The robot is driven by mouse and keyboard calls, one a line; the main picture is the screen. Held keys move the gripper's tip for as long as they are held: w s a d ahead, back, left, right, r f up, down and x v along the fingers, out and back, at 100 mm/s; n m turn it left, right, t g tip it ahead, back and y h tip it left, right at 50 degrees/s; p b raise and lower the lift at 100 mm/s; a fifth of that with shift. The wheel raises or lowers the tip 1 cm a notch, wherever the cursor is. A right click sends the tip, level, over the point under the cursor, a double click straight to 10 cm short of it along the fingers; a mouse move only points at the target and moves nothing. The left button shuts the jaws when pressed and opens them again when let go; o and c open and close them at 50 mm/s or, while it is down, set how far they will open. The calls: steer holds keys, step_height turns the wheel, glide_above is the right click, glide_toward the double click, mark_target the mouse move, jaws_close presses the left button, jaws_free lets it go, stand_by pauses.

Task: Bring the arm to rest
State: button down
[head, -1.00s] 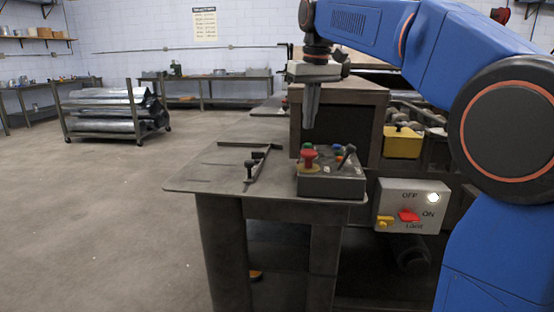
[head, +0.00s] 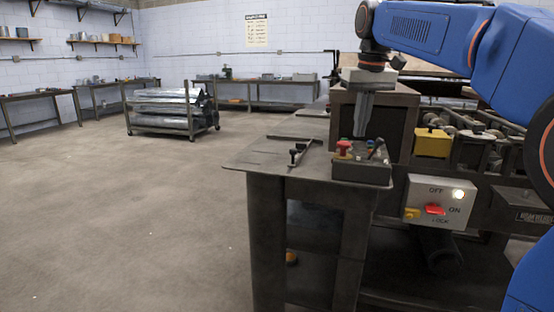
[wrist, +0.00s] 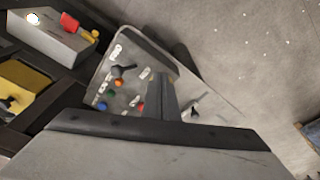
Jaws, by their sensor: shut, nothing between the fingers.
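My gripper (head: 362,128) hangs from the blue arm, pointing down, with its fingers shut and nothing between them. In the head view it is in front of a dark box and appears just above the control box (head: 361,172), which has a red mushroom button, small coloured buttons and a black lever. In the wrist view the shut fingers (wrist: 162,95) point toward the control panel (wrist: 120,98); I cannot tell the exact gap. The blue arm reaches in from the right.
The control box stands on a metal table (head: 262,158) with a dark tool (head: 298,154) beside it. A switch box (head: 435,202) marked OFF, ON and LOCK has a lit white lamp. A yellow block (head: 432,142) sits behind. A cart (head: 170,112) stands on open floor at left.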

steer(key=s+d+f+m+t, duration=0.1)
steer(key=s+d+f, duration=0.2)
steer(key=s+f, duration=1.2)
steer(key=s+d+f+m+t, duration=0.1)
steer(key=s+d+f, duration=0.3)
steer(key=s+f, duration=1.2)
steer(key=shift+s+t, duration=0.5)
steer(key=shift+s, duration=0.7)
steer(key=shift+f, duration=0.1)
